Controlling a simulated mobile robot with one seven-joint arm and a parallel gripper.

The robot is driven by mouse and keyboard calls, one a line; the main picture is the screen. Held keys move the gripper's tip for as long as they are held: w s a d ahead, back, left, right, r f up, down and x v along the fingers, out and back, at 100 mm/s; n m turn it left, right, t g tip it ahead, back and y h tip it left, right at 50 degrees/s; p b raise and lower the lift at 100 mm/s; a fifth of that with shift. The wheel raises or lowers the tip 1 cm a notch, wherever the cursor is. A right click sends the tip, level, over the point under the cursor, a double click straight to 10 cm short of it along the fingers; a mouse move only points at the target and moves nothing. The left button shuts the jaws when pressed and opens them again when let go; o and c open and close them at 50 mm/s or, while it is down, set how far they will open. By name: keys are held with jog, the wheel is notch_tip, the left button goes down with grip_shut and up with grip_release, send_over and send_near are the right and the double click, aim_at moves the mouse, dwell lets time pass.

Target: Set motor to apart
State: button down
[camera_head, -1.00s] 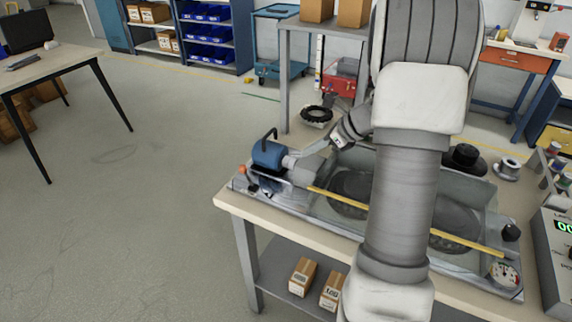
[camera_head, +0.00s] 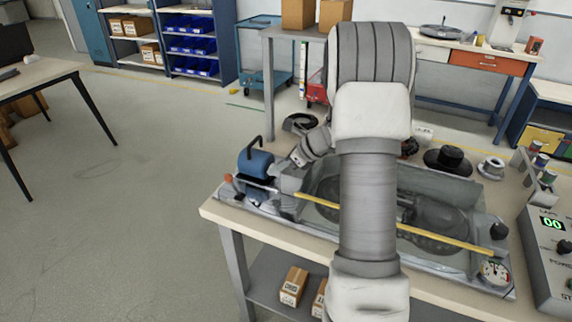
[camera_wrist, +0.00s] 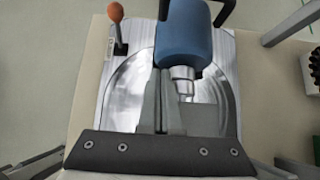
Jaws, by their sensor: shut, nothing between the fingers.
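The blue motor (camera_head: 256,167), with a black handle on top, sits at the left end of the ring track apparatus (camera_head: 300,214). In the wrist view the motor (camera_wrist: 184,32) is at the top centre, with a silver shaft end facing my gripper. My gripper (camera_wrist: 161,78) is shut and empty, its tips close beside the shaft end, on its left. I cannot tell whether they touch. A lever with an orange knob (camera_wrist: 115,12) stands left of the motor on the metal plate.
My arm covers the middle of the track. A yellow bar (camera_head: 440,238) runs along its front.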

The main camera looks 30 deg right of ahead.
aim_at(262, 167)
jog(key=shift+w+a+f, duration=0.35)
jog(key=shift+w+f, duration=0.05)
jog(key=shift+f, duration=0.05)
jog(key=shift+w+a+p, duration=0.35)
jog(key=shift+w+a, duration=0.65)
jog(key=shift+w, duration=0.25)
jog(key=shift+r, duration=0.1)
